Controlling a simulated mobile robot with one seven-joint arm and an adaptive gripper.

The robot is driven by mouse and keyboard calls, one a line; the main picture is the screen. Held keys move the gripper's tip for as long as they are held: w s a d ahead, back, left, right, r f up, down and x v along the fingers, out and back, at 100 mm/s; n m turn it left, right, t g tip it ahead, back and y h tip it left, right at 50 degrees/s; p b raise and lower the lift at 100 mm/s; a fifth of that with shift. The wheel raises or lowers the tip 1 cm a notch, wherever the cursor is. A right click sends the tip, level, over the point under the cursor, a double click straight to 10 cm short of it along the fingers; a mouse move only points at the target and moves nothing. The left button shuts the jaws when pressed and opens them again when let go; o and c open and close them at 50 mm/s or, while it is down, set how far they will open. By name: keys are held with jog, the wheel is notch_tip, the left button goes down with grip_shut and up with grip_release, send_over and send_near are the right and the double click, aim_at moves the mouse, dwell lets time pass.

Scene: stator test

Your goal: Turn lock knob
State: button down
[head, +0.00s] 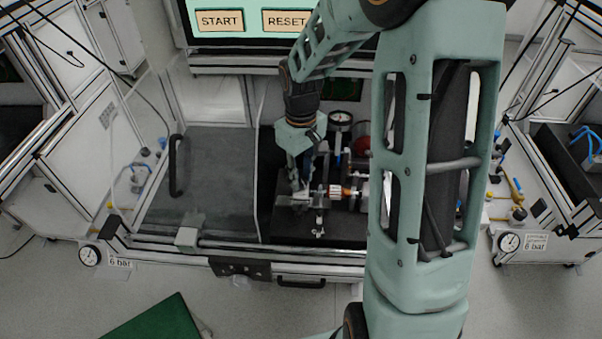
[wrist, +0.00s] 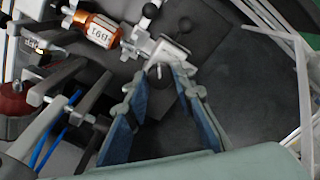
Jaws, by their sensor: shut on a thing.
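The lock knob (wrist: 159,72) shows in the wrist view as a small dark round cap with a pale line, at the end of a metal clamp block (wrist: 168,51). My gripper (wrist: 157,83) has its blue fingers on either side of the knob, shut on it. In the head view my gripper (head: 301,186) points down at the left end of the test fixture, and the knob cannot be made out there. The copper-coloured stator (wrist: 97,32), with a white label, lies in the fixture beside the clamp block.
Metal levers (wrist: 52,105) and a red round part (wrist: 14,103) stand left of my fingers in the wrist view. A START and RESET screen (head: 250,20) is behind the bench. A dark panel with a black handle (head: 176,165) lies left of the fixture.

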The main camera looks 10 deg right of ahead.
aim_at(301, 179)
jog(key=shift+n, duration=0.6)
jog(key=c, duration=1.6)
grip_release()
notch_tip(301, 179, up, 12)
jog(key=shift+r, duration=0.1)
